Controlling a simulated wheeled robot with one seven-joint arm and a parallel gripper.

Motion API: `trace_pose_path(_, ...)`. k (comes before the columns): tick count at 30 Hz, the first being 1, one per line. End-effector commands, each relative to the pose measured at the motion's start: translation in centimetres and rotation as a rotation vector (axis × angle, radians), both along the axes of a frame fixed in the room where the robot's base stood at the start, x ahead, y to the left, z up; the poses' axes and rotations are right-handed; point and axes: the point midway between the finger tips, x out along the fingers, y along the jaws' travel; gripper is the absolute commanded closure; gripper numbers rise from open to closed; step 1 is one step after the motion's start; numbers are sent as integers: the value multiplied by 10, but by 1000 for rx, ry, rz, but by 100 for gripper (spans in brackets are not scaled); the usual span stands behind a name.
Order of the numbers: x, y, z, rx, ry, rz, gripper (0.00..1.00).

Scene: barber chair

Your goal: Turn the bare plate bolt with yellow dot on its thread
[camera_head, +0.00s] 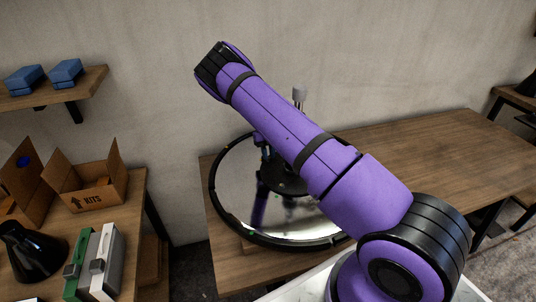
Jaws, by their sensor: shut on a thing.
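A round plate (230,205) with a mirror-like face and a black rim lies on the wooden table. A black hub (285,186) sits at its middle, partly behind my purple arm. My gripper (266,156) shows only as a small dark part below the arm, low over the left half of the plate. It is shut on a bolt there. The bolt and any yellow dot are hidden or too small to see. Dark and purple reflections of my arm show in the plate below.
A grey-topped post (299,96) rises behind my arm. The table (430,150) is clear to the right. On the left stand an open carton (95,190), a black flask-shaped thing (32,250) and green and white cases (95,262). Blue packs (65,72) lie on a wall shelf (60,92).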

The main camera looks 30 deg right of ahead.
Motion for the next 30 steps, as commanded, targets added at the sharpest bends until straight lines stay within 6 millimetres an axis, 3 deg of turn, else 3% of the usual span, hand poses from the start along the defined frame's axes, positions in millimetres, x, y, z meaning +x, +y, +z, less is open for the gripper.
trace_pose_path(18,-2,-3,-1,-2,-1,-544,100)
trace_pose_path(30,-3,-4,-1,-1,-1,-715,100)
